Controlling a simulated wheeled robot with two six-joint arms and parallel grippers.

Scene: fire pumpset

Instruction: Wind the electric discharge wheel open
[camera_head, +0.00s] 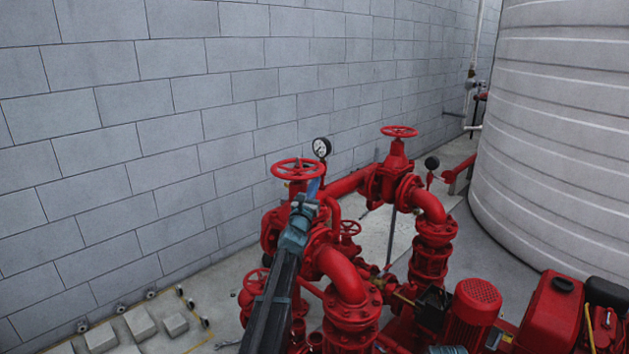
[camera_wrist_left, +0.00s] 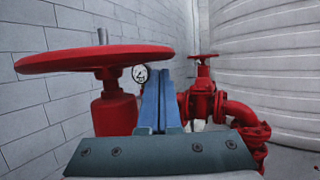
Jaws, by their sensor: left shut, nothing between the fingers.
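A red handwheel (camera_head: 298,169) tops a red valve, nearest my left gripper; no label shows which wheel is the electric discharge one. In the left wrist view this wheel (camera_wrist_left: 50,62) is large at the left, its stem rising through the hub. A second red handwheel (camera_head: 399,131) stands on a valve farther right, and it also shows small in the left wrist view (camera_wrist_left: 203,56). My left gripper (camera_head: 313,188) has its blue fingers shut and empty, beside the near wheel's right edge. I cannot tell whether they touch the rim. My right gripper is not in view.
A pressure gauge (camera_head: 321,148) stands behind the near wheel and another gauge (camera_head: 432,163) sits farther right. Red pipes, a red motor (camera_head: 475,305) and an engine (camera_head: 551,312) crowd the lower right. A block wall (camera_head: 150,140) and white tank (camera_head: 560,140) bound the space.

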